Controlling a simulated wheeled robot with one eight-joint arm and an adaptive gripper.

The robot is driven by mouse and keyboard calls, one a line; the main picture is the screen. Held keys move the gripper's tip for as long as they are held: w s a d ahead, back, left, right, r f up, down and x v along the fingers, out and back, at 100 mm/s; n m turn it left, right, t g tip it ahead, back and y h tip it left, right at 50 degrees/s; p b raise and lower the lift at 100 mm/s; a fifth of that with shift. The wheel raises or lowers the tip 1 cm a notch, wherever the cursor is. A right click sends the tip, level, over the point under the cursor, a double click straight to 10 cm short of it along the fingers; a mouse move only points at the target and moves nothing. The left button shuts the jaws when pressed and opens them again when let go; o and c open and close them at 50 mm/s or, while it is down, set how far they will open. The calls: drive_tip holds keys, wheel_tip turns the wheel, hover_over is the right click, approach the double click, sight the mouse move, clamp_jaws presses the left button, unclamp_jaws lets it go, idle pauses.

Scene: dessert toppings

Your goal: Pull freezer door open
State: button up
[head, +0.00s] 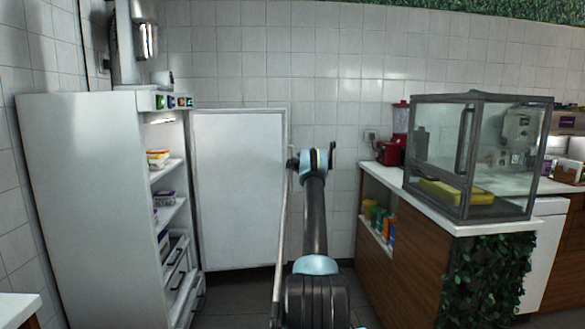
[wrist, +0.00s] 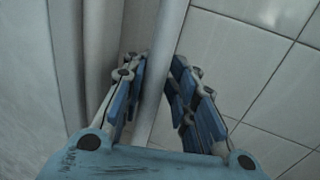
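The white freezer (head: 90,190) stands at the left in the head view. Its door (head: 238,190) is swung wide open to the right, and its shelves show. A long, pale, upright handle bar (head: 281,220) runs along the door's free edge. My gripper (head: 300,163) is at the upper part of this edge, partly hidden by my arm. In the wrist view, the handle bar (wrist: 166,50) passes between the blue finger pads of my gripper (wrist: 161,72).
Tubs (head: 158,158) and boxes sit on the freezer shelves. A wooden counter (head: 400,255) with a glass case (head: 478,155) and a red blender (head: 397,135) stands at the right. Bare tiled wall lies behind the door.

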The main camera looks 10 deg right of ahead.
drive_tip(key=shift+a, duration=0.2)
idle(0.3)
drive_tip(key=shift+s, duration=0.1)
drive_tip(key=s+d, duration=0.2)
drive_tip(key=s, duration=0.9)
drive_tip(key=shift+s, duration=0.3)
drive_tip(key=shift+f, duration=0.1)
